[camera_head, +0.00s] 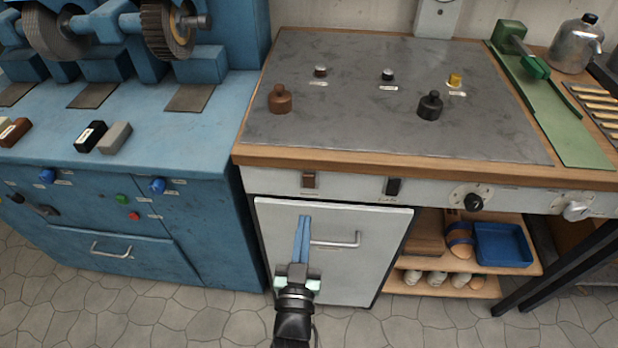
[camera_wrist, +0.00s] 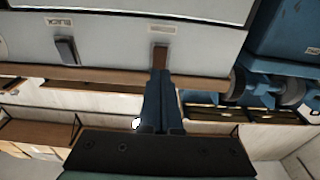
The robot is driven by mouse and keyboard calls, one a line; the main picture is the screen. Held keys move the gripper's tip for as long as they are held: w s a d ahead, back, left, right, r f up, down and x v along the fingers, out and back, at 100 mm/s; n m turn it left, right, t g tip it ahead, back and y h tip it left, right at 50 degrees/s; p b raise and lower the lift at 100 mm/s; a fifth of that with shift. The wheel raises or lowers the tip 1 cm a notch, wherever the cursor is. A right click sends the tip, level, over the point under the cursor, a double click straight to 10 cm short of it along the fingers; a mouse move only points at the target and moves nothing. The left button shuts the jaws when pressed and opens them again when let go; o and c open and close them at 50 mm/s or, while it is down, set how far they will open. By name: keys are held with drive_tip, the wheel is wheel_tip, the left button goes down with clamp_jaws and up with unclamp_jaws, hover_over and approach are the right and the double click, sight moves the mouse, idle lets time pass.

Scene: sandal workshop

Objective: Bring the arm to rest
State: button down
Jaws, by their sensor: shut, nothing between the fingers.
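My gripper (camera_head: 303,220) is in front of the white cabinet door (camera_head: 285,232) under the grey-topped bench (camera_head: 345,130). Its two blue fingers are together, with nothing between them, and point up toward the bench front. In the head view the fingers overlap the door left of its handle (camera_head: 338,241); whether they touch the door cannot be told. In the wrist view the shut fingers (camera_wrist: 160,100) show at the middle, below a brown switch (camera_wrist: 160,57) in line with their tips.
A blue grinding machine (camera_head: 110,140) stands at the left. Brown and black switches (camera_head: 310,180) sit on the bench front. A shelf with a blue tray (camera_head: 502,262) is at the right. The stone floor in front is clear.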

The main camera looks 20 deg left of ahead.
drive_tip(key=shift+s, duration=0.3)
